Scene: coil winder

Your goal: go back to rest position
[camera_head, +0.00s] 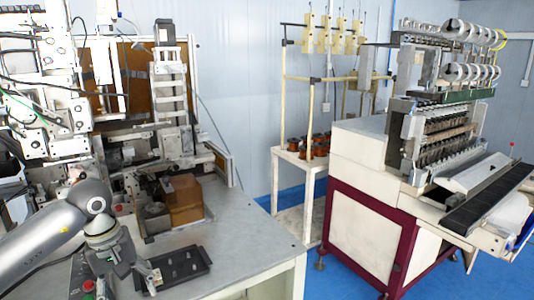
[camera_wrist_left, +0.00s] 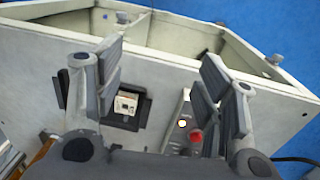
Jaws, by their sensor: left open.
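My left gripper (camera_head: 128,266) is above the front of the grey worktable, beside the left end of a black tray (camera_head: 190,268). In the left wrist view its two fingers (camera_wrist_left: 160,65) stand wide apart with nothing between them. The tray also shows in the wrist view, partly behind the left finger. A small pale block (camera_wrist_left: 126,103) shows at the tray; whether it lies inside is hard to tell. My right gripper is in neither view.
A control panel with a red button (camera_head: 88,286) is close by my left gripper. A brown block (camera_head: 183,200) and winding machinery (camera_head: 170,95) stand behind. The worktable (camera_head: 255,240) is clear at right. A maroon-framed machine (camera_head: 370,205) stands farther right.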

